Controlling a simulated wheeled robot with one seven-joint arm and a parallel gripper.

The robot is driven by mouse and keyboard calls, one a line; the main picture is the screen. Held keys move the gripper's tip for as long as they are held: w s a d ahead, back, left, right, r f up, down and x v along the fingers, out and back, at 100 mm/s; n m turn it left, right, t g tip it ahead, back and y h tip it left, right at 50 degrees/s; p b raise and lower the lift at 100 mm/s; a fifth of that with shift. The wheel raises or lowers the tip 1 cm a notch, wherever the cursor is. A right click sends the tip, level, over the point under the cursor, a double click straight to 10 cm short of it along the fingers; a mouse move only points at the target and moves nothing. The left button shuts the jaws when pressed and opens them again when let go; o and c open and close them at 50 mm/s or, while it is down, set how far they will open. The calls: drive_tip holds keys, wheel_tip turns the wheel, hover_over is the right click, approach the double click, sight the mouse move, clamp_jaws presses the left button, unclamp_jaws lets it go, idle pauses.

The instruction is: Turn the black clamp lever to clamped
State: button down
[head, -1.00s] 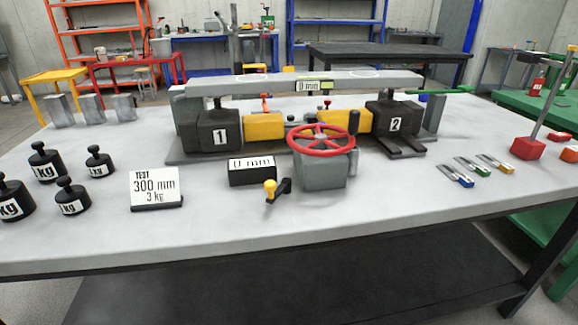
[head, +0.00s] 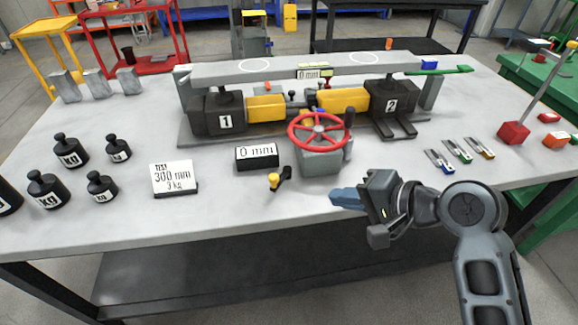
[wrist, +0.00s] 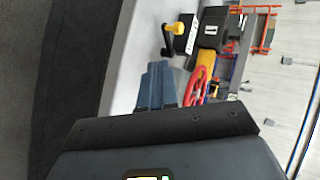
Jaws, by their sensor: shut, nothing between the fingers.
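A small black lever (head: 285,173) with a yellow knob (head: 273,181) sits at the table's front, left of the grey handwheel box (head: 322,163). This looks like the clamp lever, but no clamped mark is readable. It also shows at the top of the wrist view (wrist: 167,42). A black upright handle (head: 349,118) stands at the right side of the red handwheel (head: 320,131). My gripper (head: 334,197) is shut and empty, its blue fingers pointing left over the front edge, right of the lever and apart from it. The fingers also show in the wrist view (wrist: 157,72).
Behind stand jacks 1 (head: 225,114) and 2 (head: 391,104) under a grey beam (head: 300,68). A black 0 mm display (head: 257,157) and test card (head: 174,178) are left of the lever. Black weights (head: 48,190) stand far left. Colored-handled tools (head: 460,151) lie right.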

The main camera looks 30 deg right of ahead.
approach(276, 184)
drive_tip(key=shift+f, duration=0.8)
drive_tip(key=w, duration=0.1)
drive_tip(key=w+a, duration=0.1)
drive_tip(key=w, duration=0.1)
drive_tip(key=shift+w+a+f+p, duration=0.1)
drive_tip(key=shift+a+f+p, duration=0.1)
drive_tip(key=shift+f+p, duration=0.15)
drive_tip(key=shift+w+a, duration=0.2)
drive_tip(key=shift+w, duration=0.35)
drive_tip(key=shift+w+a, duration=0.1)
